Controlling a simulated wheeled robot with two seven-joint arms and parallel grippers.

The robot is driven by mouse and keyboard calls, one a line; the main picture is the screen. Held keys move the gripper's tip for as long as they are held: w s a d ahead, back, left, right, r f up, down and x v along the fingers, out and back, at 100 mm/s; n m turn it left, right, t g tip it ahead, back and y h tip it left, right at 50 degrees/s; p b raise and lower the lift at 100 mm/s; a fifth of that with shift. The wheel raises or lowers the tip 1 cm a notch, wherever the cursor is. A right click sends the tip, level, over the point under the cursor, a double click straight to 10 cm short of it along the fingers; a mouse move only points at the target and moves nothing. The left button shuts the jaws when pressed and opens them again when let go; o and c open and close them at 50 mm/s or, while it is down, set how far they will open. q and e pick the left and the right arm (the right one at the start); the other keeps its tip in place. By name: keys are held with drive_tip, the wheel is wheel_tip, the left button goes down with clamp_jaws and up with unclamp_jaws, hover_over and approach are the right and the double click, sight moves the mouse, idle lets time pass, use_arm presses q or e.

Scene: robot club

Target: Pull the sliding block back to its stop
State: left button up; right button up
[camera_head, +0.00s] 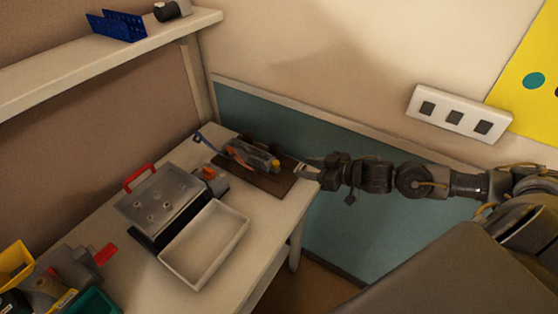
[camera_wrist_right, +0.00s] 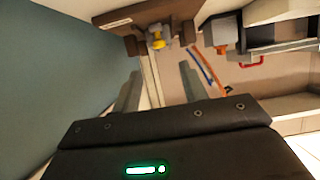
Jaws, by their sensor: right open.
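A brown board (camera_head: 268,183) lies at the far right corner of the table. On it stands a grey block-like piece (camera_head: 252,155) with a yellow knob (camera_head: 276,163) at its right end. I take this piece to be the sliding block, but its rail and stop cannot be made out. In the right wrist view the yellow knob (camera_wrist_right: 158,43) shows ahead, between the finger directions, with the brown board (camera_wrist_right: 128,20) behind it. My right gripper (camera_head: 305,170) is open and empty at the board's right edge, apart from the knob. My left gripper is out of view.
A pale tray (camera_head: 205,243) and a grey metal case with a red handle (camera_head: 140,178) stand left of the board. Blue and orange tools (camera_wrist_right: 208,70) lie close by. A wall (camera_head: 345,190) rises behind the table. Coloured bins (camera_head: 14,265) stand at lower left.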

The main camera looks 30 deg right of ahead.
sight(278, 163)
drive_tip(key=p+x, duration=0.1)
drive_tip(key=x, duration=0.3)
drive_tip(key=shift+w, duration=0.2)
drive_tip(key=x, duration=0.4)
drive_tip(key=shift+a+f+p, duration=0.1)
drive_tip(key=shift+p, duration=0.25)
drive_tip(key=shift+w+a+f, duration=0.25)
drive_tip(key=shift+w+f, duration=0.05)
drive_tip(key=shift+w, duration=0.25)
drive_tip(key=shift+w+a+f, duration=0.1)
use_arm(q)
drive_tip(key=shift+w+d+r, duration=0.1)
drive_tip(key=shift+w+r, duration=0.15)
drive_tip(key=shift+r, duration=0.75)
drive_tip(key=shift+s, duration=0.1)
use_arm(e)
clamp_jaws()
